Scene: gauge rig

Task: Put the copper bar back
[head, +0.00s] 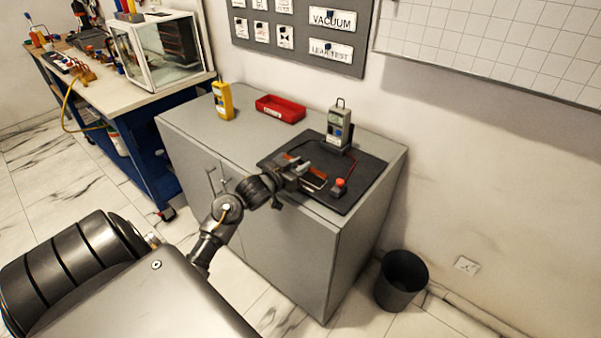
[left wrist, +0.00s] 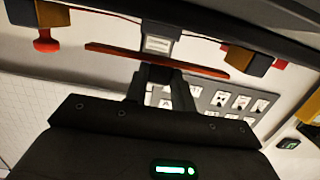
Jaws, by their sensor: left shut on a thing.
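The copper bar (head: 318,181) is a thin orange-brown strip over the black mat on the grey cabinet. In the left wrist view the bar (left wrist: 110,50) runs crosswise, its ends sticking out on both sides of the fingers. My left gripper (head: 305,169) is shut on the bar near its middle; the fingers also show in the left wrist view (left wrist: 160,72). Two brass-coloured blocks, a left one (left wrist: 52,15) and a right one (left wrist: 240,59), show near the bar. I cannot tell whether the bar touches them. My right gripper is out of view.
A red-topped button (head: 341,183) is at the mat's (head: 366,174) front right. A grey meter (head: 339,122) stands at its back. A red tray (head: 280,108) and a yellow device (head: 222,101) stand farther left. The cabinet top (head: 190,122) is bare at left.

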